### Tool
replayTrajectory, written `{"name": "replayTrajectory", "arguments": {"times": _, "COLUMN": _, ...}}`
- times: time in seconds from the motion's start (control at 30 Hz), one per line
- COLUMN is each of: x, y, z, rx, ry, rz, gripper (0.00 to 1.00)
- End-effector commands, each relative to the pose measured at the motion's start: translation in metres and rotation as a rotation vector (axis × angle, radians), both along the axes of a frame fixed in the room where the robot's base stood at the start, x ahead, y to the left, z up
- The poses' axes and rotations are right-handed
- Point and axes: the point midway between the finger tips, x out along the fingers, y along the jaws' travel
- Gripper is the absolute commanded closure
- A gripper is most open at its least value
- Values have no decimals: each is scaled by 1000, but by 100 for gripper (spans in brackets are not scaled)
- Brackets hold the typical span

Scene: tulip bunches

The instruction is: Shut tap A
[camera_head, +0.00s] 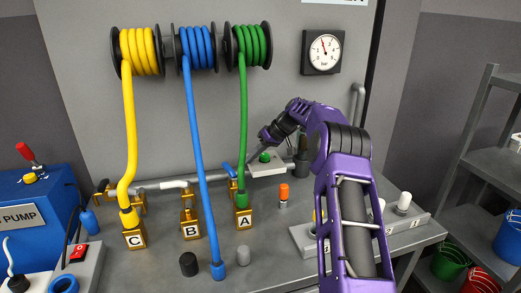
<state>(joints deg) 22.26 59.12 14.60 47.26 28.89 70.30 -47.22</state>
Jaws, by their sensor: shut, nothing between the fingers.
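Tap A is a small brass tap on the grey pipe behind the brass block labelled A (243,219). Its blue handle (230,170) sticks up at the left of the green hose (242,120), which partly hides the tap body. The green hose runs down into block A. My gripper (251,161) comes in from the right with its narrow fingers shut and empty. The fingertips are close to the hose and the blue handle; I cannot tell whether they touch anything. The handle's exact angle is hard to read.
The yellow hose (128,140) joins block C (134,236). The blue hose (199,180) ends on the bench in front of block B (190,224). An orange-topped fitting (283,193) stands at front right.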

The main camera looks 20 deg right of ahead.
Motion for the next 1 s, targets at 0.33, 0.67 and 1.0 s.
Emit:
{"name": "replayTrajectory", "arguments": {"times": 0.33, "x": -4, "y": 41, "z": -6, "rx": 0, "ry": 1, "rz": 0, "gripper": 100}}
{"name": "replayTrajectory", "arguments": {"times": 0.67, "x": -6, "y": 47, "z": -4, "rx": 0, "ry": 0, "rz": -2, "gripper": 100}}
{"name": "replayTrajectory", "arguments": {"times": 1.0, "x": -6, "y": 49, "z": -4, "rx": 1, "ry": 1, "rz": -2, "gripper": 100}}
